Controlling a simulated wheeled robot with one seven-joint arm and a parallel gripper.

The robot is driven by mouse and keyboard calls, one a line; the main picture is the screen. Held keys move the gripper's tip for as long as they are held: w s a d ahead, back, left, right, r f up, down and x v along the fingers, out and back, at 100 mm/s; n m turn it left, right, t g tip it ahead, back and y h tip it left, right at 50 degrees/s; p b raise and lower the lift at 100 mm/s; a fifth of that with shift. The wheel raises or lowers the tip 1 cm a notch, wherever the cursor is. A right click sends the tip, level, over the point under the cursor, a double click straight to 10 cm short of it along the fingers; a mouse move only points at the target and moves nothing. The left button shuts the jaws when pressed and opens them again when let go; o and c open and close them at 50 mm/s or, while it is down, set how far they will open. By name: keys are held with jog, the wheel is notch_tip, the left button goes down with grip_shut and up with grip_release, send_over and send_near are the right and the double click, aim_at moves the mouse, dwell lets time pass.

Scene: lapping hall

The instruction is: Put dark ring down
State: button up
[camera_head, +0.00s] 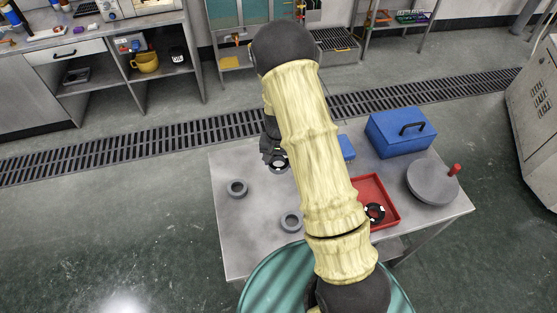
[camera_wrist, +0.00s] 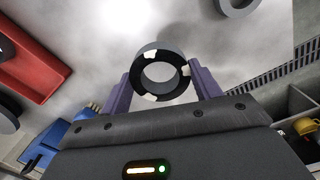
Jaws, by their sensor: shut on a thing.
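My gripper (camera_wrist: 162,78) is shut on a dark ring (camera_wrist: 160,52) with white patches on its face. The ring sits between the two purple fingers in the wrist view. In the head view my gripper (camera_head: 271,152) and the held ring (camera_head: 286,166) are over the back left part of the metal table (camera_head: 245,245). I cannot tell whether the ring touches the table top. Part of the gripper is hidden behind my arm.
Two grey rings lie on the table, one at the left (camera_head: 229,189) and one nearer the front (camera_head: 283,222). A red tray (camera_head: 390,215) holds another dark ring with white marks. A blue box (camera_head: 395,140) and a grey disc (camera_head: 430,185) with a red knob stand at the right.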

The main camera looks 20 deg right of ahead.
aim_at(281, 173)
jog(key=s+f+n, duration=0.2)
jog(key=f+n, duration=0.1)
jog(key=s+f+n, duration=0.1)
jog(key=f, duration=0.1)
jog(key=shift+f, duration=0.15)
jog(key=shift+f+n, duration=0.1)
jog(key=shift+n, duration=0.2)
jog(key=shift+d, duration=0.1)
